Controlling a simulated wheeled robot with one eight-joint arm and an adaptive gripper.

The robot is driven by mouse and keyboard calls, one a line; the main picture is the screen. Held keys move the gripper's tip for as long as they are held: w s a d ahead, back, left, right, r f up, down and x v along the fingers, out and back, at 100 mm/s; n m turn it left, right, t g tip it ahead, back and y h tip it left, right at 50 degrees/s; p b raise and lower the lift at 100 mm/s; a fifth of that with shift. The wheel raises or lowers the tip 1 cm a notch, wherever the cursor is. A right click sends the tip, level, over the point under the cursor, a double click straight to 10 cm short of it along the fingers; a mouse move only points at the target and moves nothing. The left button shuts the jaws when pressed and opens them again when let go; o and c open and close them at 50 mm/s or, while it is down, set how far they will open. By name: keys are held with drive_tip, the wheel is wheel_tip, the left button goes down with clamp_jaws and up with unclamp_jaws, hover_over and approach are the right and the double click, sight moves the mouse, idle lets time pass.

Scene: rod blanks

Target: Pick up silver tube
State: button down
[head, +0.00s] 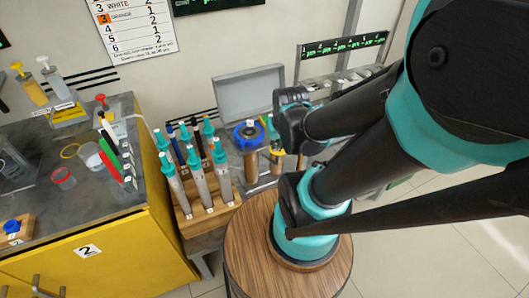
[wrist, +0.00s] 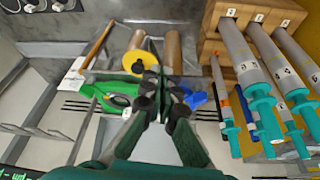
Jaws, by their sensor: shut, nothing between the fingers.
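Several silver tubes with teal caps stand in a wooden rack (head: 215,220) in the head view, left of my arm. One silver tube (head: 200,188) is in the front row and another silver tube (head: 222,184) is to its right. In the wrist view, numbered silver tubes (wrist: 243,58) run along the right side, beside the wooden rack (wrist: 213,18). My gripper (wrist: 160,84) is in the middle of the wrist view, shut and empty, left of the tubes and apart from them. I cannot make out its fingertips in the head view.
A yellow disc (wrist: 133,62), a brown cylinder (wrist: 173,52), a green item (wrist: 111,97) and a blue item (wrist: 196,97) lie around my gripper. A grey open case (head: 248,94) stands behind the rack. A yellow cabinet (head: 130,255) is at the left.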

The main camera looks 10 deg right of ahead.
sight(181, 123)
drive_tip(key=c, duration=2.3)
unclamp_jaws()
